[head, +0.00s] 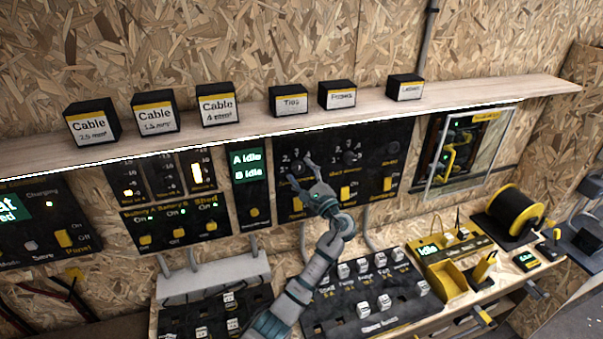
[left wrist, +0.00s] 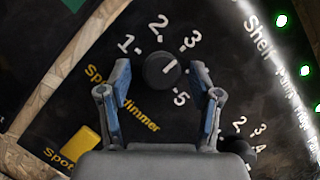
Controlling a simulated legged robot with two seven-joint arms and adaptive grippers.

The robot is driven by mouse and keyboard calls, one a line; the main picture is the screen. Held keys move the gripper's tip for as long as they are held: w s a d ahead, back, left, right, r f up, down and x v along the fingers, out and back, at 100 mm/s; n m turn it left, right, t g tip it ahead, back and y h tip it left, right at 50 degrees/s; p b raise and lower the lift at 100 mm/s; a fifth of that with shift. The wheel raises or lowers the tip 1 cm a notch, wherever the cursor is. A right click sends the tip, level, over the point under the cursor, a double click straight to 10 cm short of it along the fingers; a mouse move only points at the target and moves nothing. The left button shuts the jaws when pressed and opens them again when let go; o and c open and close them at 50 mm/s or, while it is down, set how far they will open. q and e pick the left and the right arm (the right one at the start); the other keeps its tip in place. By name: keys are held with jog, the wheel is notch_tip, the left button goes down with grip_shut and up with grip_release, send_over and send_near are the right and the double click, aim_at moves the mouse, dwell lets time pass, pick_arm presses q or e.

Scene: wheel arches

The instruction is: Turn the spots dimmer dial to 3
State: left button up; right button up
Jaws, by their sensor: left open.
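The spots dimmer dial (left wrist: 161,70) is a round black knob on a black panel, with the yellow "Spots dimmer" label below it. White numbers 1, 2, 3 and 5 show around it; the place between 3 and 5 is hidden behind a finger. Its white pointer line slants up and right, on the side of the 3; I cannot tell its exact setting. My left gripper (left wrist: 161,85) is open, with one finger on each side of the dial and a visible gap to it. In the head view my left gripper (head: 300,168) is at the panel, partly covering the dial. My right gripper is out of view.
A second dial (head: 349,158) sits to the right on the same panel. A yellow switch (left wrist: 82,148) is below left of the dial. A shelf (head: 300,118) with several labelled boxes runs above. The bench below holds switch boards and a cable spool (head: 510,212).

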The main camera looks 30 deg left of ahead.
pick_arm(q)
jog(key=v, duration=1.2)
jog(key=shift+a+f, duration=0.1)
jog(key=shift+f, duration=0.05)
